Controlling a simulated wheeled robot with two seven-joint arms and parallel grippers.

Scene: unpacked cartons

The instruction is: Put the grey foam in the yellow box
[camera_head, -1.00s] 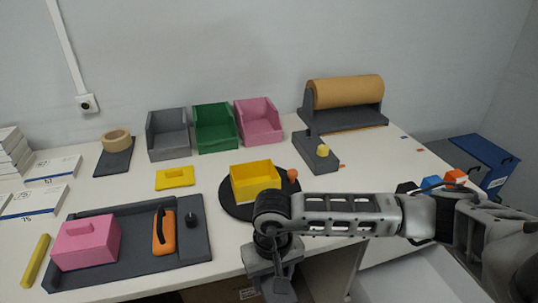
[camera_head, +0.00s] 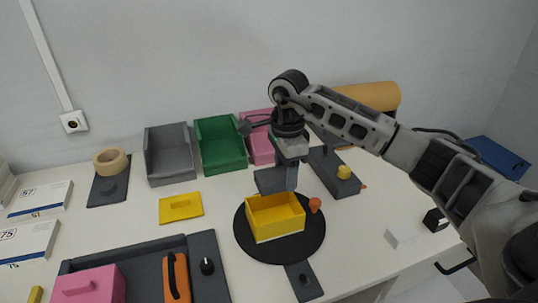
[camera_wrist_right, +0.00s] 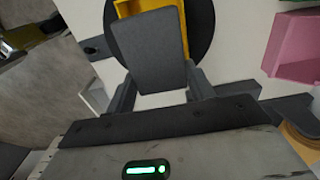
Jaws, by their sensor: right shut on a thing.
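My right gripper (camera_head: 284,168) is shut on the grey foam (camera_head: 269,181), a flat dark grey block, and holds it up at the far side of the open yellow box (camera_head: 277,222). The box stands on a round black turntable (camera_head: 250,257). In the right wrist view, the foam (camera_wrist_right: 148,62) sits between the fingers (camera_wrist_right: 160,92) and covers much of the yellow box (camera_wrist_right: 130,7) behind it. The foam's exact height over the box is hard to tell. My left gripper is not in view.
A yellow lid (camera_head: 181,208) lies left of the turntable, and an orange knob (camera_head: 314,205) is at its right edge. Grey (camera_head: 168,155), green (camera_head: 220,144) and pink (camera_head: 259,148) bins stand behind. A pink box (camera_head: 98,287) sits on the grey tray at front left.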

